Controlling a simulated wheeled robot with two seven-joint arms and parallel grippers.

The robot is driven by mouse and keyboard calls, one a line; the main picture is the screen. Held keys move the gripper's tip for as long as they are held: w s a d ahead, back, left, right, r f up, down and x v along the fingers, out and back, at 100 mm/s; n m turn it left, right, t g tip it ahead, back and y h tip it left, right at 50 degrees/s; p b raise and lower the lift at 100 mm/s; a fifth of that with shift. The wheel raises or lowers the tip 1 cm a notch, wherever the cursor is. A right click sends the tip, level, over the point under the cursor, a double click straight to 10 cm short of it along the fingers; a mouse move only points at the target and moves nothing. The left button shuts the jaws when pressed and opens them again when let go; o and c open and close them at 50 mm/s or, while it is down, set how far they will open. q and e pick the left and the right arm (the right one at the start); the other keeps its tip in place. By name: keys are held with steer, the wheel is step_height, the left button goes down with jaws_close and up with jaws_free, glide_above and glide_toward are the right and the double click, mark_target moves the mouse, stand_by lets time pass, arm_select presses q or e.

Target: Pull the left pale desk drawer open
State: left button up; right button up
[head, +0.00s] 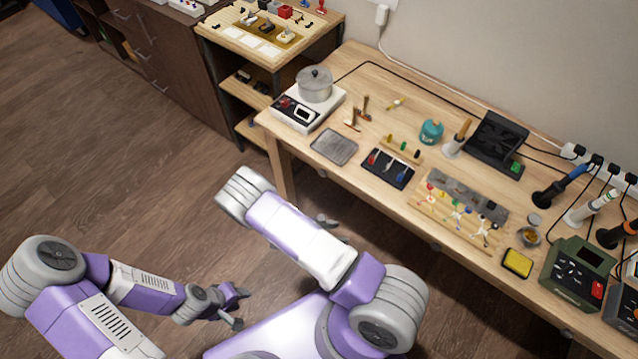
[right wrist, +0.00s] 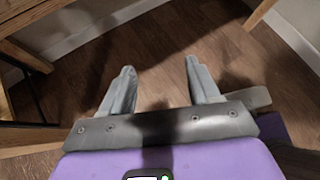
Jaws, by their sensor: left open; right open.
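The pale wooden desk (head: 385,215) runs along the wall in the head view. Its drawer fronts are hidden by the steep view over the top. A small grey knob-like part (head: 323,172) shows under the left part of its front edge, and another (head: 435,246) shows further right. My right gripper (right wrist: 160,68) is open and empty over the floor in the right wrist view. In the head view only its fingers (head: 327,220) show past my forearm, in front of the desk and apart from it. My left gripper (head: 238,308) is open and empty over the floor, well away from the desk.
The desk top holds a scale with a pot (head: 315,85), a black tray (head: 388,168), a metal tray (head: 334,147), and several tools and soldering stations. A shelf unit (head: 262,55) and a dark drawer cabinet (head: 160,50) stand to the left. The floor before the desk is clear.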

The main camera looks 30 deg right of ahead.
steer(key=w+r+n+t+h+b, duration=0.1)
steer(key=w+n+t+h, duration=0.25)
steer(key=w, duration=0.35)
steer(key=n+t+h+b, duration=0.1)
steer(key=n+t+h, duration=0.1)
steer(key=n+t, duration=0.3)
glide_toward(321, 174)
steer(key=d+m, duration=0.2)
steer(key=shift+n+t, duration=0.35)
steer(key=shift+t, duration=0.3)
steer(key=b+x, duration=0.1)
steer(key=x, duration=0.5)
steer(key=shift+w+d+f, duration=0.1)
steer(key=shift+d+f, duration=0.05)
steer(key=shift+f, duration=0.05)
steer(key=shift+w+d+b, duration=0.2)
steer(key=shift+d+b, duration=0.1)
steer(key=shift+d, duration=0.15)
arm_select(q)
step_height(321, 174, down, 5)
steer(key=shift+r, duration=0.15)
arm_select(e)
steer(key=shift+c, duration=0.2)
jaws_close()
